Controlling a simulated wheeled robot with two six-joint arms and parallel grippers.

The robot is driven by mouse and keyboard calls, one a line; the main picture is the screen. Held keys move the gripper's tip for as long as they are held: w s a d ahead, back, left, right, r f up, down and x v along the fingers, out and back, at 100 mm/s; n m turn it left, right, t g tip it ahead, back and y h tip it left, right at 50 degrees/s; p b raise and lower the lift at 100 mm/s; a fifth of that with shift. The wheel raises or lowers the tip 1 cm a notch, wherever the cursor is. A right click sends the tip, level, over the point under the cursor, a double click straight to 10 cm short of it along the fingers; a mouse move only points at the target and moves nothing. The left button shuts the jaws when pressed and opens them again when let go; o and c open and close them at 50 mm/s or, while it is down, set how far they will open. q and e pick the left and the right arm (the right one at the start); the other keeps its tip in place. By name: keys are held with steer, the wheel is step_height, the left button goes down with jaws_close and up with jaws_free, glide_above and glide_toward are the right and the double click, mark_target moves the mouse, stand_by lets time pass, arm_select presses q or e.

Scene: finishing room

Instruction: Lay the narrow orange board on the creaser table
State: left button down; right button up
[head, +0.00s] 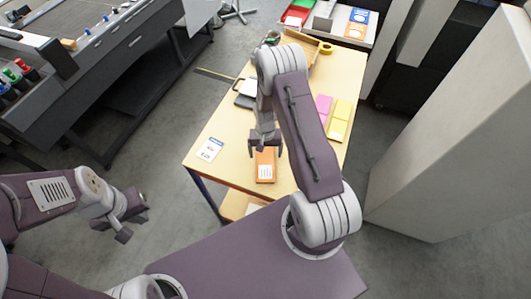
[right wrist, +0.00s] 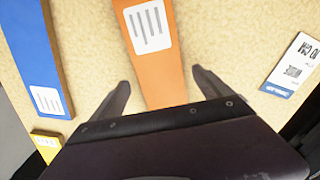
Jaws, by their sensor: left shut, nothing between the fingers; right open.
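The narrow orange board (head: 265,168), with a white label, lies flat near the front edge of a pale wood-topped table (head: 232,130). My right gripper (head: 265,153) is open and empty over its far end. In the right wrist view the orange board (right wrist: 160,72) runs between the two spread fingers (right wrist: 161,82), apart from both; the gripper body hides its lower end. My left gripper (head: 134,218) is shut and empty, over the floor left of the table. I cannot tell which surface is the creaser table.
A blue board (right wrist: 38,60) and a yellow piece (right wrist: 46,143) lie beside the orange board. A printed card (head: 209,150) lies at the table's left. Pink (head: 323,108) and yellow (head: 340,120) boards lie further right. A dark machine (head: 110,60) stands far left, beyond open floor.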

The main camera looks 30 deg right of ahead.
steer(key=shift+a+f, duration=0.2)
steer(key=shift+f, duration=0.15)
steer(key=shift+w+f, duration=0.1)
steer(key=shift+f, duration=0.05)
steer(key=shift+d, duration=0.25)
steer(key=c, duration=0.7)
steer(key=shift+a, duration=0.1)
steer(key=c, duration=0.9)
steer(key=shift+c, duration=0.2)
